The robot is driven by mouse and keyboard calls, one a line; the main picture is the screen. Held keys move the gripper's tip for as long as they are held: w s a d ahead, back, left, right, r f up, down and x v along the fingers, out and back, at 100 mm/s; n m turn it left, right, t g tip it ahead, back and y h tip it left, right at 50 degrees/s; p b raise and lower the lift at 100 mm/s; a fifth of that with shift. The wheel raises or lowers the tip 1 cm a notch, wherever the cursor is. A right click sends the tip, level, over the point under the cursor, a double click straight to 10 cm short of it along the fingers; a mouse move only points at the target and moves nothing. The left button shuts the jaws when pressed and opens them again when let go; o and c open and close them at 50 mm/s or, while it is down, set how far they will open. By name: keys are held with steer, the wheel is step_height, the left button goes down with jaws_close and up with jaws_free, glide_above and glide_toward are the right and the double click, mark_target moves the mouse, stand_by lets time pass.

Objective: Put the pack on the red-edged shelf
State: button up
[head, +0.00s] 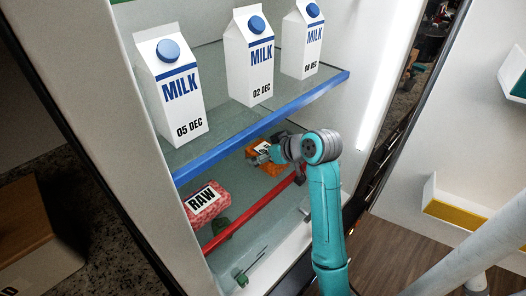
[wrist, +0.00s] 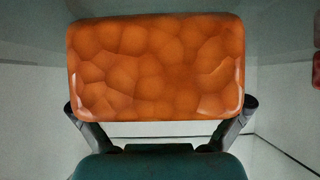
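An orange pack (head: 271,169) with a rounded, lumpy pattern is inside the fridge, under the blue-edged shelf and over the red-edged shelf (head: 226,236). In the wrist view the orange pack (wrist: 158,68) fills the space between my two fingers, one at each lower side. My gripper (head: 268,155) is shut on it and partly covers it in the head view. Whether the pack's underside touches the shelf cannot be told. A pink-red pack labelled RAW (head: 206,203) lies on the red-edged shelf, to the left of my gripper.
Several milk cartons (head: 180,95) stand on the blue-edged shelf (head: 262,123) just above my gripper. Dark green items (head: 240,276) show lower down. The fridge side wall (head: 365,80) is close on the right. The open door holds a yellow-edged bin (head: 455,213).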

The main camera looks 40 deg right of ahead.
steer(key=shift+r, duration=0.1)
steer(key=v, duration=1.2)
steer(key=shift+s, duration=0.1)
stand_by(0.4)
